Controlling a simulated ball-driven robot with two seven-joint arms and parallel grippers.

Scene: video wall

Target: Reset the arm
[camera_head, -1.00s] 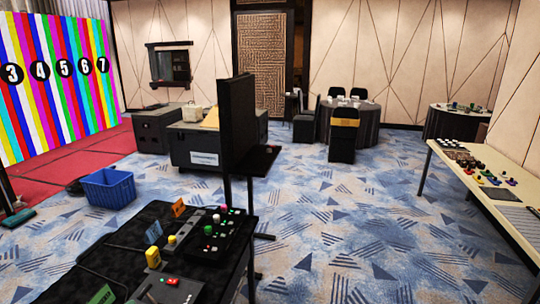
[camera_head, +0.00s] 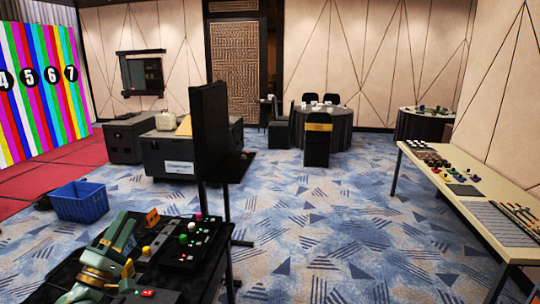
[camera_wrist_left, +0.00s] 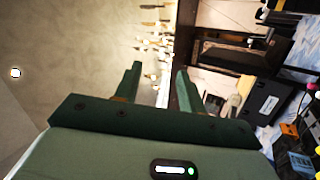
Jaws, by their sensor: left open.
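My left arm comes in at the bottom left of the head view, over the black table (camera_head: 221,270). Its green gripper (camera_head: 130,222) points up and away above the table's left part. In the left wrist view the two dark green fingers (camera_wrist_left: 158,72) stand apart with nothing between them. My right gripper is not in view.
A dark monitor (camera_head: 208,130) stands at the black table, behind a panel of coloured buttons (camera_head: 190,245). A blue crate (camera_head: 80,203) sits on the floor to the left. A long pale table (camera_head: 440,180) with small items runs along the right. Open carpet lies between.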

